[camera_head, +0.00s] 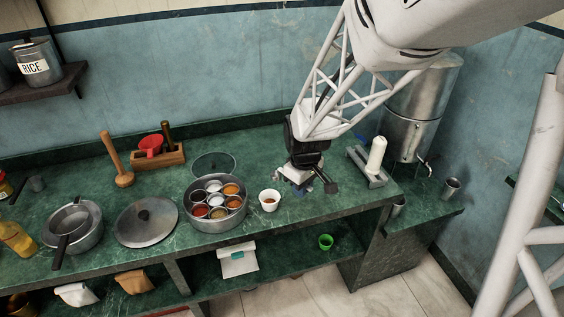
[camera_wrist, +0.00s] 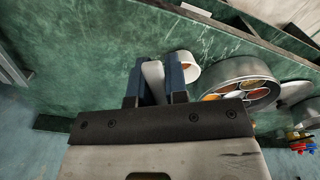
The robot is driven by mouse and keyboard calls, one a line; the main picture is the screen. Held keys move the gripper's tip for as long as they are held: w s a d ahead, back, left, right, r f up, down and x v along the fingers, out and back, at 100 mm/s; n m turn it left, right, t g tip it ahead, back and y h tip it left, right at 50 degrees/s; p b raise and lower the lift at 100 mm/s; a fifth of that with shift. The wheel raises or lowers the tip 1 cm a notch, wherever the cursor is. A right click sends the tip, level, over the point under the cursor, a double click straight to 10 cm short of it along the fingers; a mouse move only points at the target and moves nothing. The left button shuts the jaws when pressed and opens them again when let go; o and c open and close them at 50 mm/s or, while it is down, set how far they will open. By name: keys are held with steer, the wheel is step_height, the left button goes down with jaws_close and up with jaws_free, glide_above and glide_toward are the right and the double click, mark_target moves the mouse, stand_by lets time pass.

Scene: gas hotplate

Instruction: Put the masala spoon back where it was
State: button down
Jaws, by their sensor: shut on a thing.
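My gripper (camera_head: 308,186) hangs over the counter, to the right of a small white cup (camera_head: 269,200) with brown powder in it. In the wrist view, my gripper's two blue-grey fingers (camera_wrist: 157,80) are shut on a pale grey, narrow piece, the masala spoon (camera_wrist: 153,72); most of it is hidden. The round steel masala box (camera_head: 217,222) stands open left of the cup, with several small bowls of coloured spices. The wrist view also shows the masala box (camera_wrist: 225,71) and the white cup (camera_wrist: 193,70), just beyond the fingers.
A clear round lid (camera_head: 213,164) lies behind the masala box. A grey pot lid (camera_head: 146,222) and pots (camera_head: 85,235) are further left. A wooden holder (camera_head: 170,160) stands at the back. A white roller on a grey base (camera_head: 376,158) stands to my gripper's right.

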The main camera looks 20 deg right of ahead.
steer(key=shift+r, duration=0.4)
